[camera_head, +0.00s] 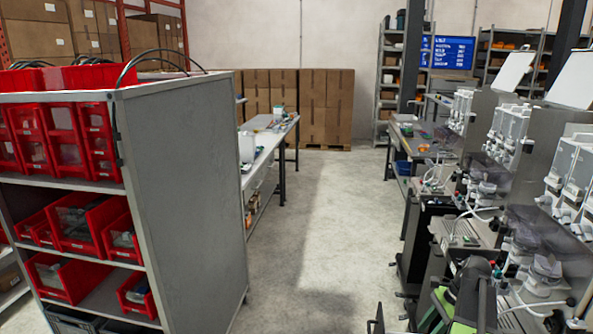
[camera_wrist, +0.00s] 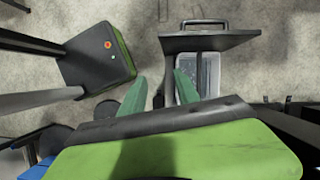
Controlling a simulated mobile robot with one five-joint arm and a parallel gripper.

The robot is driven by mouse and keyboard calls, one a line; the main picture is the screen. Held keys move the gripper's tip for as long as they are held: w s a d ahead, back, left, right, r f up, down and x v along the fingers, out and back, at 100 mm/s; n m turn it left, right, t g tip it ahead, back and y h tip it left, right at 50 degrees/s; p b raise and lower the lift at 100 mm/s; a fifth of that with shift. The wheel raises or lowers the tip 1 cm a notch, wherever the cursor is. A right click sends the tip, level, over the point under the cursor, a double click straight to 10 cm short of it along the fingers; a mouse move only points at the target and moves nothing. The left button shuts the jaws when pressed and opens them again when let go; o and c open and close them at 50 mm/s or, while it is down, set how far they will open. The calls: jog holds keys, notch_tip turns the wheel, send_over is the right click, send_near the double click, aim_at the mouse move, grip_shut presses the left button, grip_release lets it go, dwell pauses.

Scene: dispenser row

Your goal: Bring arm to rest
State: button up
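My gripper (camera_wrist: 158,84) shows in the wrist view as two dark green fingers. They stand apart with bare concrete floor visible between them, and nothing is held. The green and black housing behind the fingers fills the lower part of the wrist view. In the head view a green and black part of my arm (camera_head: 447,303) shows at the bottom, right of centre, close to the machine row. I cannot make out the fingertips there.
A grey shelf unit (camera_head: 185,190) with red bins (camera_head: 82,220) stands close on the left. Dispenser machines (camera_head: 485,175) line the right. A clear concrete aisle (camera_head: 310,240) runs between them, past a workbench (camera_head: 262,140), to stacked cartons (camera_head: 325,105).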

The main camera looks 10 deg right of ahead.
jog(key=w+a+f+n+h+b, duration=0.1)
jog(key=a+n, duration=0.5)
jog(key=a, duration=0.6)
jog(key=w+a+f+n+h+b, duration=0.2)
jog(key=a+f+n+b, duration=0.2)
jog(key=a+n, duration=0.3)
jog(key=w+a+f+n+h+b, duration=0.1)
jog(key=a+f+n, duration=0.4)
jog(key=a, duration=1.2)
jog(key=shift+w+n+g+h+b, duration=0.4)
jog(key=shift+n+b, duration=0.3)
jog(key=shift+n, duration=0.4)
